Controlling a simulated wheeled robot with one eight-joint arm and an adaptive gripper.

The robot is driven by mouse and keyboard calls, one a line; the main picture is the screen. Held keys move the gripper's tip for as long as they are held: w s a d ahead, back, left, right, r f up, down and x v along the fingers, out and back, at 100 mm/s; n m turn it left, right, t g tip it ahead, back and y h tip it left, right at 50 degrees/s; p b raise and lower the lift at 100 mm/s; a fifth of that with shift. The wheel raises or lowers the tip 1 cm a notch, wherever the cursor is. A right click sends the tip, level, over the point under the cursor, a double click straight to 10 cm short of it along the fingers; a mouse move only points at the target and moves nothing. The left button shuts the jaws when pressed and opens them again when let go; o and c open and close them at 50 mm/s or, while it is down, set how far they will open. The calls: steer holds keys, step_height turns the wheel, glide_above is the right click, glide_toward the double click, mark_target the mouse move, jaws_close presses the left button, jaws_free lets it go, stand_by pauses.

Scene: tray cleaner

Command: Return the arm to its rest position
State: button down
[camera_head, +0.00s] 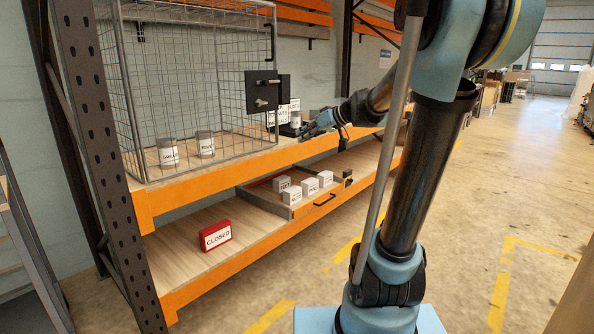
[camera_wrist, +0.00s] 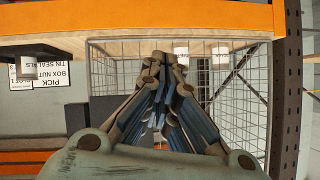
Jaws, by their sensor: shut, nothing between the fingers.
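My gripper (camera_head: 314,127) is at the end of my blue and black arm, close to the orange front beam of the upper shelf (camera_head: 230,165), to the right of the wire cage (camera_head: 180,90). In the wrist view my gripper (camera_wrist: 163,62) has its fingertips together and nothing shows between them. The wire cage (camera_wrist: 235,85) appears behind the fingers there. Whether the gripper touches the shelf cannot be told.
Two labelled cans (camera_head: 205,144) stand inside the cage. A tray (camera_head: 262,198) with several labelled blocks and a red CLOSED sign (camera_head: 215,235) rest on the lower shelf. A dark rack post (camera_head: 95,140) stands left. Open floor (camera_head: 500,190) lies right.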

steer(key=s+d+f+m+g+h, duration=0.1)
steer(key=s+d+f+m+h, duration=0.1)
steer(key=s+d+f, duration=0.3)
steer(key=s+d+f+m+g+h, duration=0.2)
steer(key=s+d+f, duration=0.4)
steer(key=s+f, duration=0.5)
steer(key=s+d+f+m+g+h, duration=0.1)
steer(key=s+d+f+m+h, duration=0.2)
steer(key=s, duration=1.2)
step_height(320, 180, down, 5)
steer(key=d+h, duration=0.2)
steer(key=h, duration=0.1)
steer(key=shift+d+m+g, duration=0.3)
steer(key=shift+m, duration=0.1)
steer(key=shift+f, duration=0.1)
steer(key=shift+w+f, duration=0.2)
steer(key=shift+w, duration=0.25)
